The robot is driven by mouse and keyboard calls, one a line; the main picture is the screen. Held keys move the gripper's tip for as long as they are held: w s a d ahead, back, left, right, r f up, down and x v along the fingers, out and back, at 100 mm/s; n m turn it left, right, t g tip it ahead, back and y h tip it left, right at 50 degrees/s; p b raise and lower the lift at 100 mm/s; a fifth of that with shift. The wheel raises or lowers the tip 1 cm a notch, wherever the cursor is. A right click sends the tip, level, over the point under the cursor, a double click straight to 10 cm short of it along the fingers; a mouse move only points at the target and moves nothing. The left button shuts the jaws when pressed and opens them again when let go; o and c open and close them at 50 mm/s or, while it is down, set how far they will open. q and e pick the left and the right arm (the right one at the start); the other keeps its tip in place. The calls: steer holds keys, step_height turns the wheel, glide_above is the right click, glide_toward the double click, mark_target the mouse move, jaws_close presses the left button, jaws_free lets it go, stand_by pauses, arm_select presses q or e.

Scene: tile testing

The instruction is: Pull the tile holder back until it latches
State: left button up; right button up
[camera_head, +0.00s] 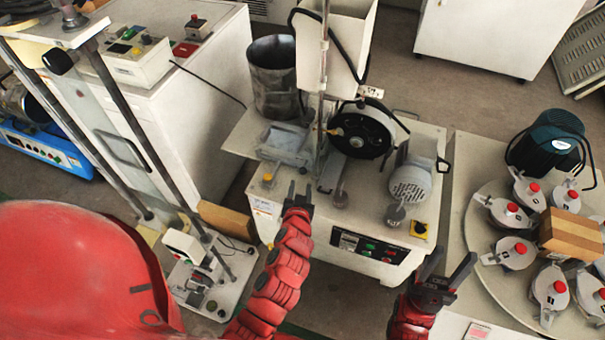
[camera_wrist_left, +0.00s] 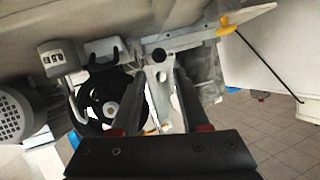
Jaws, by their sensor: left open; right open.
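The abrasion machine (camera_head: 300,225) stands in the middle of the head view, with a black wheel (camera_head: 355,130) and a motor (camera_head: 410,185). A grey metal assembly (camera_head: 285,145), which looks to be the tile holder, sits on its left side by the wheel; I cannot tell whether it is latched. My left gripper (camera_head: 298,192) is open at the machine's front left, in front of this assembly. In the left wrist view, a pale bracket with holes (camera_wrist_left: 160,70) shows between and beyond the open fingers; contact is not visible. My right gripper (camera_head: 450,268) is open and empty right of the machine's front.
A round table (camera_head: 485,265) with several red-knobbed clamps stands at the right. A white cabinet (camera_head: 205,110) and a small test stand (camera_head: 215,290) are at the left.

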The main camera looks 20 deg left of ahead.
mark_target(303, 173)
arm_select(q)
steer(key=x, duration=0.8)
steer(key=shift+f, duration=0.1)
jaws_close()
stand_by(1.2)
